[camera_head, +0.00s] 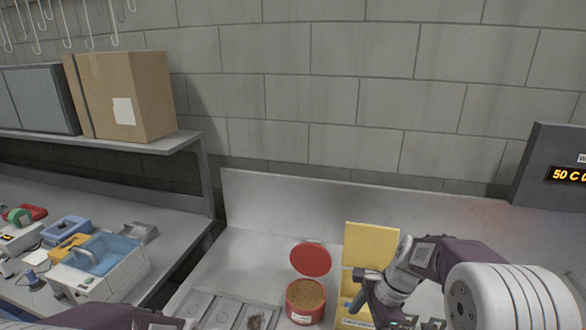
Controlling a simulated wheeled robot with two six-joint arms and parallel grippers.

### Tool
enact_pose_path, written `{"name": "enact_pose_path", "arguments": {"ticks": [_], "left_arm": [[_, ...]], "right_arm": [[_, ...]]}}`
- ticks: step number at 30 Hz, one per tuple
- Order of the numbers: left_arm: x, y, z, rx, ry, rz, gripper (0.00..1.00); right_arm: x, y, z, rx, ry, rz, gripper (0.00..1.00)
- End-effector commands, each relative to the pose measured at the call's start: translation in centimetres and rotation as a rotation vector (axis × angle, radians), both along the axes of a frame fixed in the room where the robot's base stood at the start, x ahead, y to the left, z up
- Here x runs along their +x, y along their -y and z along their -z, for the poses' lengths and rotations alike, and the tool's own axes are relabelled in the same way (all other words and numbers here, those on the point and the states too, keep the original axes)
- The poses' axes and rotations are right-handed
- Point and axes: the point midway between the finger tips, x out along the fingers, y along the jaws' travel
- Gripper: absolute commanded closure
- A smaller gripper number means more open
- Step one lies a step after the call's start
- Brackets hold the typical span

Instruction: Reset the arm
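My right arm comes in from the right, and its dark gripper (362,290) is in front of a yellow panel (372,245) on the bench. The gripper's fingers are seen from the side and small, so I cannot tell whether they are open or shut. Only a purple link of my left arm shows at the bottom left edge; my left gripper is not in view.
A red tub (305,301) with its red lid (311,260) raised stands just left of my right gripper. A blue-and-white device (97,266) sits on the left bench. A cardboard box (125,95) rests on a shelf (160,146). An orange-lit display (571,175) is far right.

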Motion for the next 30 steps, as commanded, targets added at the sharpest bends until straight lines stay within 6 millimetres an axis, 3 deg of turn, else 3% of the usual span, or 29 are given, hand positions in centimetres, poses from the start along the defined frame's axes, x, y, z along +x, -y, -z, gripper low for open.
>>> {"name": "enact_pose_path", "arguments": {"ticks": [1,6,9,12,15,18,30], "left_arm": [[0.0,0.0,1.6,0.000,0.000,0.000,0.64],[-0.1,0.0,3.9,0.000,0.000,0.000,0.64],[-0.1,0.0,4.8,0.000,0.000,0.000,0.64],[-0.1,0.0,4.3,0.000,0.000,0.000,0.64],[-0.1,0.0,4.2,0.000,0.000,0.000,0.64],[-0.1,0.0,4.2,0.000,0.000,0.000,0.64],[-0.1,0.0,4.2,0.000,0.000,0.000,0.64]], "right_arm": [[-1.5,-0.6,1.5,-0.028,0.014,-0.078,0.20],[-7.4,-1.2,4.9,-0.155,0.093,-0.479,0.20],[-11.3,-0.4,7.2,-0.243,0.149,-0.827,0.20],[-14.0,1.0,8.5,-0.299,0.181,-1.157,0.20],[-13.6,1.5,8.9,-0.338,0.231,-1.360,0.20],[-13.2,1.5,8.9,-0.347,0.254,-1.433,0.20],[-13.2,1.5,8.9,-0.345,0.254,-1.441,0.20]]}}
